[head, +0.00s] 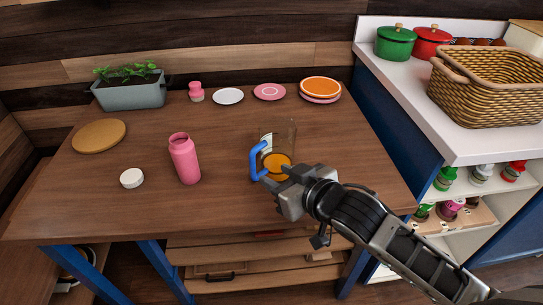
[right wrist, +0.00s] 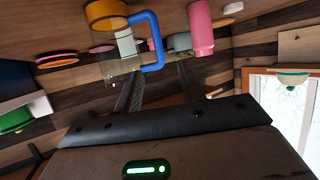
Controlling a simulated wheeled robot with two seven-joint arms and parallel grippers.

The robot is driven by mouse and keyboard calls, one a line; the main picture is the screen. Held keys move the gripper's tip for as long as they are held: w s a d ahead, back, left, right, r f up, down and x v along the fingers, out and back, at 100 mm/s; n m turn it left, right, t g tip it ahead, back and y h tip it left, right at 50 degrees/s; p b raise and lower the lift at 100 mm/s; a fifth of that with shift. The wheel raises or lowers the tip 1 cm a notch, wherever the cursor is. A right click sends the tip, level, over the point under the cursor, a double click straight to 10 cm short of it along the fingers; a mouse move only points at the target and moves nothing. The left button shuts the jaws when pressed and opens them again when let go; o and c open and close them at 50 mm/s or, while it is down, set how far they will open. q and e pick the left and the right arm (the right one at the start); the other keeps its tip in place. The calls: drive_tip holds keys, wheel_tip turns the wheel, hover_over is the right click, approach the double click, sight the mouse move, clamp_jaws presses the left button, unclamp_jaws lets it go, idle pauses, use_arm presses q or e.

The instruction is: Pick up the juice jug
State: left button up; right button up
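The juice jug (head: 278,165) is clear, with orange juice low inside and a blue handle (head: 256,161). It stands upright on the wooden table, right of the pink bottle. My right gripper (head: 275,179) is at the jug's near side, partly overlapping its base in the head view. In the right wrist view the two fingers (right wrist: 160,75) are spread apart and empty, with the blue handle (right wrist: 158,42) showing at their tips. I cannot tell whether they touch it. My left gripper is not in view.
A pink bottle (head: 185,159) and white lid (head: 132,178) stand left of the jug. Plates (head: 228,96), a small pink jar (head: 196,92) and a planter (head: 130,93) line the back. A counter with a wicker basket (head: 487,88) is at right. The table's front left is clear.

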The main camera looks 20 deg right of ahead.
sight(254, 165)
drive_tip(key=x, duration=0.6)
drive_tip(key=shift+w+a+f, duration=0.1)
drive_tip(key=shift+w+a, duration=0.05)
drive_tip(key=shift+w, duration=0.05)
drive_tip(key=shift+f+x, duration=0.1)
drive_tip(key=shift+x, duration=1.25)
drive_tip(key=shift+f+x, duration=0.15)
drive_tip(key=shift+x, duration=1.15)
drive_tip(key=shift+s, duration=0.1)
clamp_jaws()
drive_tip(key=shift+r, duration=0.1)
